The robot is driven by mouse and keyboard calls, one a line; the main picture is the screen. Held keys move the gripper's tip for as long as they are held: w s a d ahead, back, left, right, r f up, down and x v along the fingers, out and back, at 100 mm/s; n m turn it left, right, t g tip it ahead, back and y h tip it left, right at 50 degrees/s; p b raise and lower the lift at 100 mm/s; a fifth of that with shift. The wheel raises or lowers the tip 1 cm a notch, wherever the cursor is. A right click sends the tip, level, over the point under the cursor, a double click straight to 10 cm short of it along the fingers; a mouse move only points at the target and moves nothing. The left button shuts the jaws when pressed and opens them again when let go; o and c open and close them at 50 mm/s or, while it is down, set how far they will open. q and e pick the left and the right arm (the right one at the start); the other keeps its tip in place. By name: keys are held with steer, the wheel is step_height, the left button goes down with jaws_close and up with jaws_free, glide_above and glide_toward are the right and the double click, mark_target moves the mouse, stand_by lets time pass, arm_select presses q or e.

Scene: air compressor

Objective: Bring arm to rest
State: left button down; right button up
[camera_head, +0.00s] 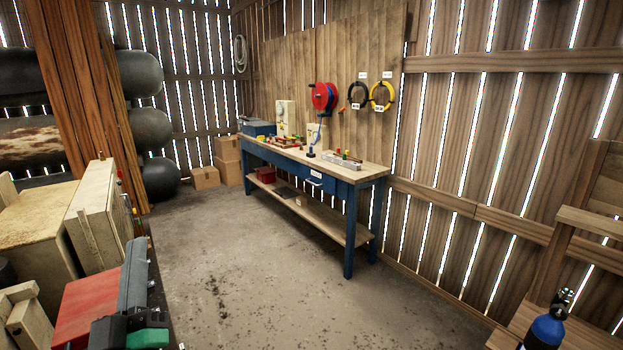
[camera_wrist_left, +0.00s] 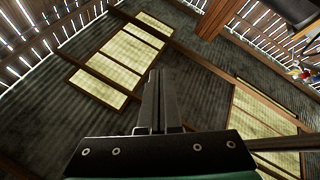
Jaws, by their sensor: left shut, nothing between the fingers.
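My left gripper (camera_head: 136,246) is at the lower left of the head view. Its grey fingers point up above a black and green wrist part. In the left wrist view the gripper (camera_wrist_left: 157,76) shows its two dark fingers pressed together, with nothing between them. It points toward the corrugated roof (camera_wrist_left: 60,95), which has pale yellow panels and wooden beams. The fingers touch no object that I can see. My right gripper is in neither view.
A blue workbench (camera_head: 372,172) stands against the back wall with small parts on it. Wooden crates (camera_head: 100,228) and a red box (camera_head: 85,308) are near the left arm. A blue cylinder (camera_head: 547,331) stands at lower right. The middle floor (camera_head: 250,265) is clear.

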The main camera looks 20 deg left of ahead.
arm_select(q)
steer(key=d+r+m+t+h+p, duration=0.1)
steer(key=d+r+t+h+p, duration=0.1)
steer(key=d+r, duration=0.35)
steer(key=d+r+m+t+h+p, duration=0.1)
steer(key=d+r+t+h+p, duration=0.15)
steer(key=r, duration=0.55)
steer(key=d+r+m+t+h+p, duration=0.1)
steer(key=d+r+t+h, duration=0.15)
steer(key=r, duration=0.45)
steer(key=s+d+r+m+t+h, duration=0.2)
steer(key=d+r+m+t+h, duration=0.15)
steer(key=d+m+h, duration=0.8)
step_height(320, 180, up, 38)
steer(key=a+p, duration=0.2)
steer(key=p, duration=3.6)
steer(key=shift+s+r+h, duration=0.15)
steer(key=shift+r+h, duration=0.05)
steer(key=shift+h, duration=0.15)
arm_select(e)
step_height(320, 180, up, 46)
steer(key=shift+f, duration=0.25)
arm_select(q)
steer(key=shift+a, duration=0.1)
